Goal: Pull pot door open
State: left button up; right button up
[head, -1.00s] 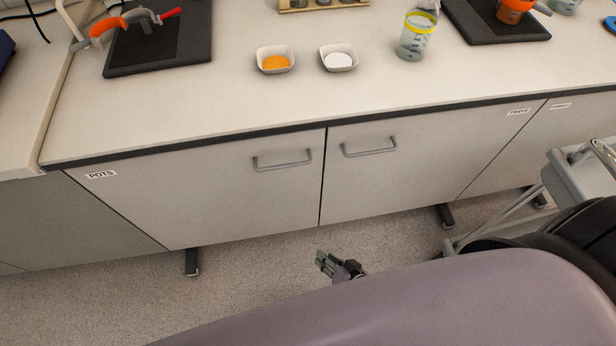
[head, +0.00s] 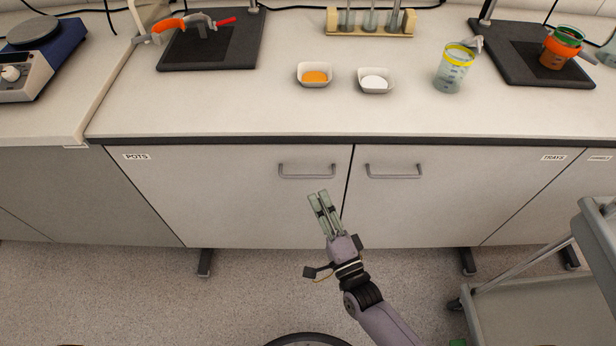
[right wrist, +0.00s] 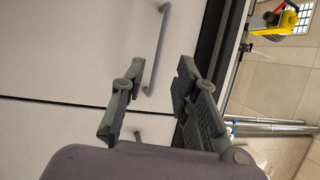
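The pots door (head: 215,190) is the pale left cabinet door under the bench, labelled POTS, and looks closed. Its grey bar handle (head: 307,172) is near its right edge; it also shows in the right wrist view (right wrist: 162,45). My right gripper (head: 319,194) is in front of the door, just below the handle in the head view. In the right wrist view its fingers (right wrist: 160,75) are apart with nothing between them, and the handle is beyond the tips, not held. My left gripper is not in view.
The trays door (head: 450,190) with its own handle (head: 394,173) adjoins on the right. A grey cart (head: 590,235) stands at the right. Two weighing dishes, one with orange powder (head: 315,78), and a beaker (head: 453,72) are on the bench (head: 250,105).

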aim_at(307, 176)
jog(key=b+x, duration=0.1)
jog(key=x, duration=0.7)
jog(key=shift+c, duration=0.2)
grip_shut()
dwell(0.5)
